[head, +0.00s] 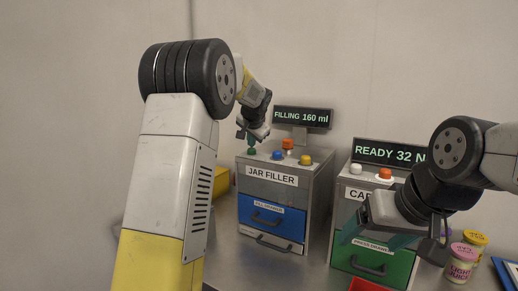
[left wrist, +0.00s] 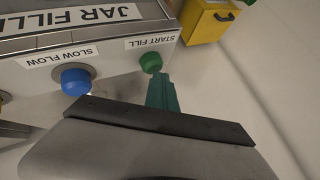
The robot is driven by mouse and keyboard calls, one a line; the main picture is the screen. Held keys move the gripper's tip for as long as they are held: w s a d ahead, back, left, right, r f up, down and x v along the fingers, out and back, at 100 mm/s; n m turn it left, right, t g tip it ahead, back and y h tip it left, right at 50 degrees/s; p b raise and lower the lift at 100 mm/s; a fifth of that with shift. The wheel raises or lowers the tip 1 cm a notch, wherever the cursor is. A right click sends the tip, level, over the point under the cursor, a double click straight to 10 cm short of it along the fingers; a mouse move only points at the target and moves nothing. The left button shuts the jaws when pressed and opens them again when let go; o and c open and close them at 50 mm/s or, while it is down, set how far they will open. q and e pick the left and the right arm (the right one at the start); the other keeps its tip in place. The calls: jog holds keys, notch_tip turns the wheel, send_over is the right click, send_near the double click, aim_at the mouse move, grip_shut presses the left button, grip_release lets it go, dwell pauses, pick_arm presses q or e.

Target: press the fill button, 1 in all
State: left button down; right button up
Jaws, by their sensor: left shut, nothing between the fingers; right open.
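The jar filler (head: 273,178) is a grey box with a blue drawer, and its display (head: 302,117) reads "FILLING 160 ml". Its green button (head: 251,152) sits at the left of the top; in the left wrist view the green button (left wrist: 151,62) is beside the label "START FILL". My left gripper (head: 248,138) is shut and empty, its teal fingertips (left wrist: 160,82) right at the green button. I cannot tell whether they touch. My right gripper (head: 378,238) is open and empty in front of the neighbouring green-drawer machine.
A blue button (left wrist: 75,80) labelled "SLOW FLOW" is beside the green one. Orange (head: 288,144) and yellow (head: 305,160) buttons are further right. The second machine's display (head: 388,153) reads "READY 32 N". A yellow box (head: 221,181) stands behind left; jars (head: 461,262) stand at right.

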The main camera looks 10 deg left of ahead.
pick_arm(q)
jog(key=shift+r, duration=0.85)
jog(key=shift+r, duration=0.1)
jog(key=shift+r, duration=2.45)
jog(key=s+a+f+n+g+h, duration=0.2)
jog(key=s+n+h, duration=0.1)
jog(key=s, duration=1.9)
jog(key=s+d+f+n, duration=0.1)
jog(key=s+f, duration=0.2)
jog(key=s, duration=0.4)
jog(key=s+d+f+n, duration=0.1)
jog(key=s+f, duration=0.3)
jog(key=s, duration=0.4)
jog(key=s+d+f+h, duration=0.1)
jog(key=s+f, duration=0.2)
jog(key=s, duration=0.4)
jog(key=shift+s+d+f+n+g, duration=0.2)
jog(key=shift+s+d+n+g, duration=0.1)
jog(key=shift+n+g, duration=0.1)
